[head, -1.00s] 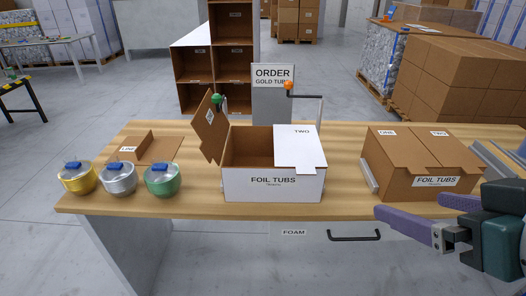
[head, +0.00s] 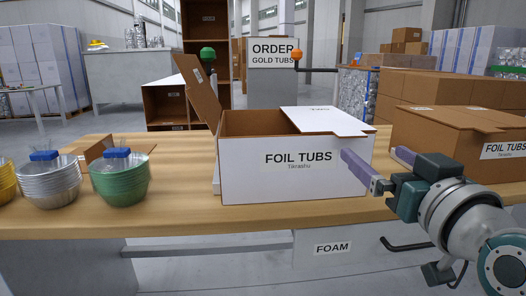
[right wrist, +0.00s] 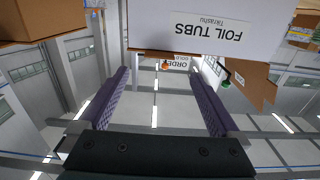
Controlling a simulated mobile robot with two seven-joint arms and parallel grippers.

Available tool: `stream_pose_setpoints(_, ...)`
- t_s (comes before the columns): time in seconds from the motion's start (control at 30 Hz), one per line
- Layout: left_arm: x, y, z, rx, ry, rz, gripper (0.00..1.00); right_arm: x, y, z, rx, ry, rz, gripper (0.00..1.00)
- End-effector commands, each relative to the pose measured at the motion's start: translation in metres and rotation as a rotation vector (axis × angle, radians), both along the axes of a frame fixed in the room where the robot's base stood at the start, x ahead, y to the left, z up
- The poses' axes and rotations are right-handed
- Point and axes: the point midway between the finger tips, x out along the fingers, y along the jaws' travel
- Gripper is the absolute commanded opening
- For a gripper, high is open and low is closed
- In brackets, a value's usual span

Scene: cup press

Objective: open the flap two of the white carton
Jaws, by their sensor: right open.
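The white carton (head: 240,183) labelled "FOIL TUBS" stands on the wooden table. Its flap two (head: 325,121) lies flat over the right half of the top, with its lip reaching past the front edge. The other flap (head: 198,88) stands open, leaning left, and the left half of the top is open. My right gripper (head: 375,160) is open and empty, just right of the carton's front, below flap two's level. In the right wrist view the carton (right wrist: 145,22) appears upside down beyond the spread fingers (right wrist: 154,72). My left gripper is not in view.
A brown carton (head: 450,148) stands right of the white one, behind my right arm. Stacked silver tubs (head: 50,183) and green tubs (head: 120,183) stand at the left. The table front (head: 300,212) is clear.

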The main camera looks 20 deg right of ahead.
Motion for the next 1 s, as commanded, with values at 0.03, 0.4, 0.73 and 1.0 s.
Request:
stream_pose_setpoints(0.03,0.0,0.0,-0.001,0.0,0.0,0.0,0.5,0.005,-0.001,0.001,0.0,-0.002,0.0,0.99)
stream_pose_setpoints(0.4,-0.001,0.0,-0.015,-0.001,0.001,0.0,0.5,0.067,-0.016,0.0,0.001,0.0,0.001,0.99)
stream_pose_setpoints(0.73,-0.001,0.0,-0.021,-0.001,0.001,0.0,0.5,0.092,-0.022,0.001,0.001,0.003,0.001,0.99)
stream_pose_setpoints(1.0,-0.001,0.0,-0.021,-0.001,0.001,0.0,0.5,0.092,-0.022,0.001,0.0,0.003,0.001,0.94)
